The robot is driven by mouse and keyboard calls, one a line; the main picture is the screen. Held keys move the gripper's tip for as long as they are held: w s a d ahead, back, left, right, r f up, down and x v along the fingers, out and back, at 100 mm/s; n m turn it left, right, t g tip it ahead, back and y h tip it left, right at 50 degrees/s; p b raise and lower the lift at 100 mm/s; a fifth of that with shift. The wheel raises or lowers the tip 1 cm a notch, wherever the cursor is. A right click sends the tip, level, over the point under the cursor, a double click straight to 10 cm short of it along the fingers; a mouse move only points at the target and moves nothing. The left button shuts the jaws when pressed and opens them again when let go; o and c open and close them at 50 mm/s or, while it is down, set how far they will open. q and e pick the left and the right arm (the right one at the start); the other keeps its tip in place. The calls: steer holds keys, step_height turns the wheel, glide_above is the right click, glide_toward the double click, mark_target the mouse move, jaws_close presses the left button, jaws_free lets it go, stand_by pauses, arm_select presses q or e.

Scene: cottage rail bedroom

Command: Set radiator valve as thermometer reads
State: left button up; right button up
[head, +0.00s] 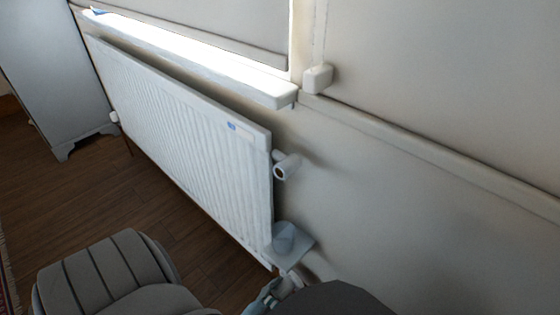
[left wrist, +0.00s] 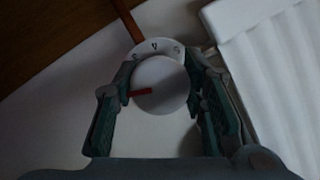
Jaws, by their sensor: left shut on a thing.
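In the left wrist view the radiator valve's round white knob (left wrist: 162,96) has a red pointer mark (left wrist: 141,91) aimed left in the picture. A white scale behind the knob (left wrist: 153,46) shows a 4 near the top, with numerals on either side too dim to read surely. My left gripper (left wrist: 162,100) is shut on the knob, one finger on each side. In the head view my left gripper (head: 264,298) shows partly at the bottom edge, below the radiator's near end. I see no readable thermometer. My right gripper is out of view.
The white ribbed radiator (head: 185,130) runs along the wall under a windowsill (head: 200,62). A pipe stub (head: 286,167) sticks out at its near end. Below is a grey cylinder (head: 284,238) on a flat plate (head: 303,248).

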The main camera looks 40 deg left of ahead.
arm_select(q)
steer(key=o, duration=1.2)
steer(key=shift+c, duration=0.2)
steer(key=v, duration=1.2)
steer(key=shift+r, duration=0.1)
